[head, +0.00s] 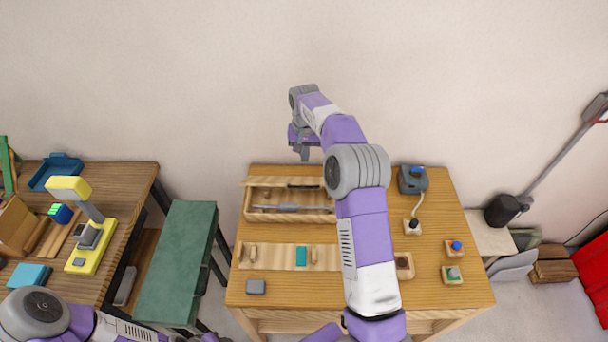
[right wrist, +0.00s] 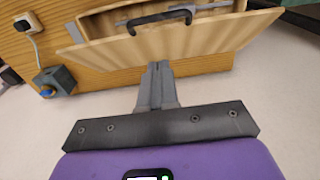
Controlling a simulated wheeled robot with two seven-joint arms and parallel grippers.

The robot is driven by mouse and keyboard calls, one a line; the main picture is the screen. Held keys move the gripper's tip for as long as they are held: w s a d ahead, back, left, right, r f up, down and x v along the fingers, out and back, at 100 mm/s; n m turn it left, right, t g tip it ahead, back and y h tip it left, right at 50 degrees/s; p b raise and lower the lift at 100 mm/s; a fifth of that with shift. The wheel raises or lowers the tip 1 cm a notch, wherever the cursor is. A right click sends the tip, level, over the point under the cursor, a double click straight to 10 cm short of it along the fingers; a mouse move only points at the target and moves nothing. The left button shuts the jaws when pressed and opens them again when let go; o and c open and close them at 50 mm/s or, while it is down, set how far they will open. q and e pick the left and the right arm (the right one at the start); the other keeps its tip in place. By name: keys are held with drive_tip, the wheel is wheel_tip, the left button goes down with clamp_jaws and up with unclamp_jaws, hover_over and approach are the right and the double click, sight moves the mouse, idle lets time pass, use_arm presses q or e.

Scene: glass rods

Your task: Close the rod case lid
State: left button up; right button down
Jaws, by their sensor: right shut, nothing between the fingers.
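The wooden rod case (head: 253,214) stands at the back of the right-hand table, with a grey rod (head: 275,207) inside. Its lid (head: 262,182) is raised and tilted at the case's back side. The lid also shows in the right wrist view (right wrist: 115,47), with a dark curved handle (right wrist: 160,18). My right gripper (head: 304,156) is beyond the back of the lid, on the wall side. In the right wrist view its fingers (right wrist: 158,68) are together and empty, with the tips close to the lid's edge; I cannot tell whether they touch. My left gripper is out of view.
A wooden board (head: 275,256) with a teal patch lies in front of the case. A grey box (head: 412,180) with a cable stands at the back right. Small button blocks (head: 454,248) sit at the right. A green bench (head: 180,260) stands left of the table.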

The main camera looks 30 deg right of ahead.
drive_tip(key=f, duration=0.4)
drive_tip(key=s+f, duration=0.1)
drive_tip(key=f, duration=0.1)
drive_tip(key=shift+a+f+p, duration=0.35)
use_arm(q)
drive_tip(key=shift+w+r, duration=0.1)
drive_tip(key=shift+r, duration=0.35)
use_arm(e)
drive_tip(key=shift+s+a+f, duration=0.2)
drive_tip(key=shift+s+f, duration=0.05)
drive_tip(key=shift+f, duration=0.4)
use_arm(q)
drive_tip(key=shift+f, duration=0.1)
